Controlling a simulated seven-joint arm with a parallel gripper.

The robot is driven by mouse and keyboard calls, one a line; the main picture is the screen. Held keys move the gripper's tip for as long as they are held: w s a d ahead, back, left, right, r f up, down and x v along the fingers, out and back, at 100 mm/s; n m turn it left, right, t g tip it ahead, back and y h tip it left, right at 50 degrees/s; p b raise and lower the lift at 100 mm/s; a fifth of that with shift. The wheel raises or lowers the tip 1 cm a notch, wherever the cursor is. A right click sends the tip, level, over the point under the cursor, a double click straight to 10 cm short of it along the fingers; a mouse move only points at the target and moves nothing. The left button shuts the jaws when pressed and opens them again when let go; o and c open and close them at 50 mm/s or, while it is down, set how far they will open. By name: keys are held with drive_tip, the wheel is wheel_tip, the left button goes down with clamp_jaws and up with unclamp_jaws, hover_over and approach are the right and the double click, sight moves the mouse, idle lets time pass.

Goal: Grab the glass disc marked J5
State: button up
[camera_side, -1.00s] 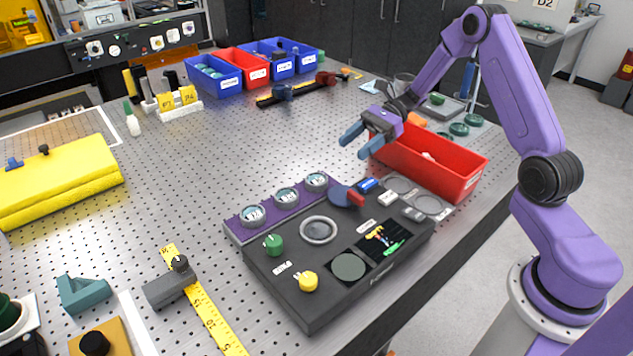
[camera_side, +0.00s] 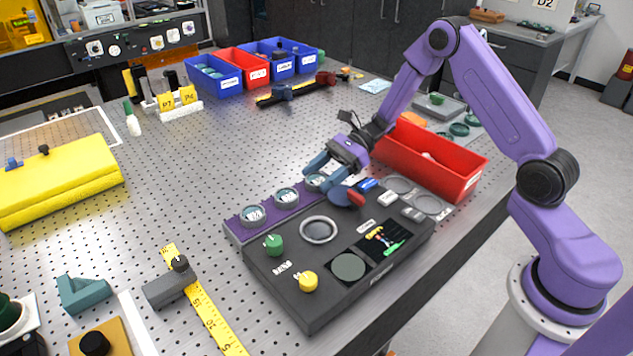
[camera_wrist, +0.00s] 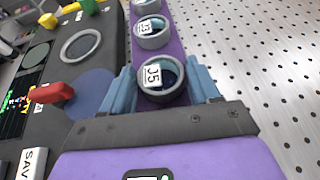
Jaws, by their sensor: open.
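The glass disc marked J5 (camera_wrist: 154,76) sits in a grey round holder on the purple strip, and its label reads clearly in the wrist view. In the side view it is the rearmost of the three discs (camera_side: 315,180), partly hidden by my fingers. My gripper (camera_wrist: 162,88) is open, with one blue finger on each side of the J5 disc. In the side view my gripper (camera_side: 325,173) is low over that end of the purple strip (camera_side: 271,208). I cannot tell whether the fingers touch the holder.
Two other discs in holders, the middle one (camera_side: 286,195) and the front one (camera_side: 253,213), share the strip. A dark instrument panel (camera_side: 330,280) with a red-handled paddle (camera_side: 346,195) lies beside it. A red bin (camera_side: 430,165) stands behind.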

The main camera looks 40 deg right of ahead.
drive_tip(key=c, duration=0.7)
